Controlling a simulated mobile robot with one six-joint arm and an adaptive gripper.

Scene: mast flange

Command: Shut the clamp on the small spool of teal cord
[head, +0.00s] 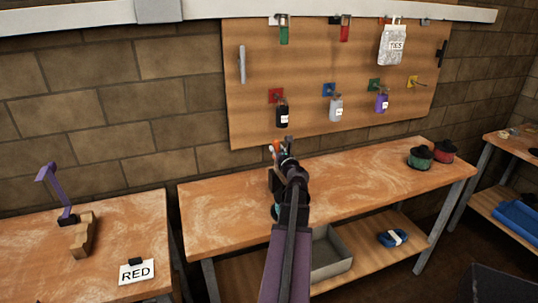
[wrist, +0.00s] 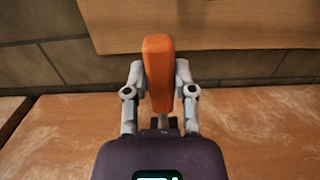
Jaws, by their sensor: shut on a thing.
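My gripper (wrist: 158,92) is shut on a long orange thing (wrist: 158,62), which stands up between the two fingers in the wrist view. It may be the clamp, but its jaws cannot be made out. In the head view, the orange thing (head: 276,147) and my gripper (head: 285,152) are above the middle table, in front of the pegboard. A green-teal spool (head: 420,158) sits on the right end of that table, well to the right of my gripper. I cannot tell whether it is the small one.
A red spool (head: 443,151) sits beside the green-teal spool. A grey tray (head: 335,268) and a blue bundle (head: 392,238) lie on the lower shelf. The tabletop (head: 365,185) between is clear.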

